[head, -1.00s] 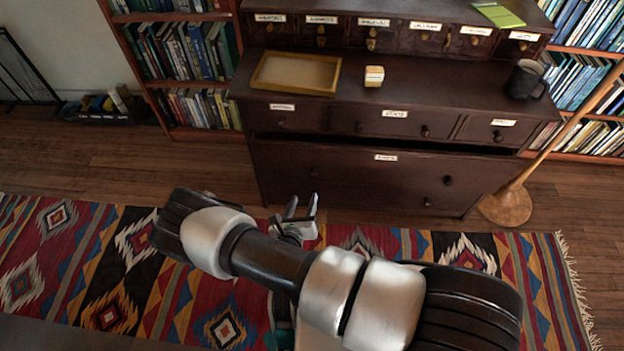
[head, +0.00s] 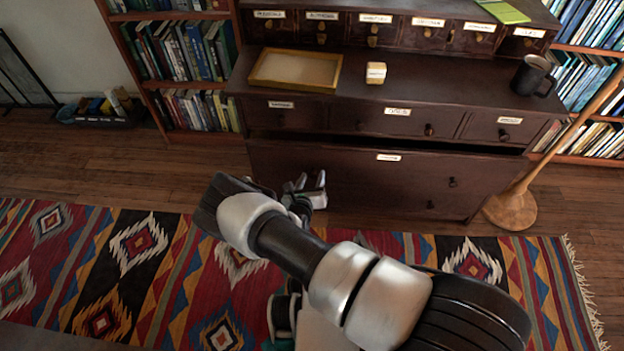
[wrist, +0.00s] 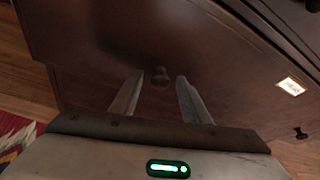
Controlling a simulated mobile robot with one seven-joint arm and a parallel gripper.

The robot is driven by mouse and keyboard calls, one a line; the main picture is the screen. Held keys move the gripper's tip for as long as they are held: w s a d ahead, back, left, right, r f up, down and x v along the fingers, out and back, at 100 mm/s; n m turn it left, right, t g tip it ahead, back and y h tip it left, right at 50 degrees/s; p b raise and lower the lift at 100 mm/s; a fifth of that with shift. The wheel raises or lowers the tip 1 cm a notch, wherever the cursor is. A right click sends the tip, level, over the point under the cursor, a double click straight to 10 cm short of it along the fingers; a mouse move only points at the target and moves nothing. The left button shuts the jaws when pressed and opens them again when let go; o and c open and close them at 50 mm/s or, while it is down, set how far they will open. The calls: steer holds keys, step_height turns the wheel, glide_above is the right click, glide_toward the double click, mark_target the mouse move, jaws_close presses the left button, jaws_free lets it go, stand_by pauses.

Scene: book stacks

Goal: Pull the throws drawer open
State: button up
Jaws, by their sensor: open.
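The wide bottom drawer (head: 385,178) of the dark wooden cabinet has a small pale label (head: 389,157), too small to read. A dark gap shows along its top edge, so its front stands slightly forward. Its right knob (head: 453,182) is clear; its left knob is hidden behind my gripper in the head view. My gripper (head: 308,184) is open in front of the drawer's left part. In the wrist view a round knob (wrist: 160,76) shows between the open fingers (wrist: 160,88); I cannot tell whether they touch it.
Three shallow labelled drawers (head: 398,122) sit above. The cabinet top holds a yellow-rimmed tray (head: 296,68), a small yellow-and-white block (head: 376,72) and a dark mug (head: 533,76). A wooden stand (head: 511,208) is at the right. A patterned rug (head: 140,245) covers the floor in front.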

jaws_close()
steer(key=shift+s, duration=0.1)
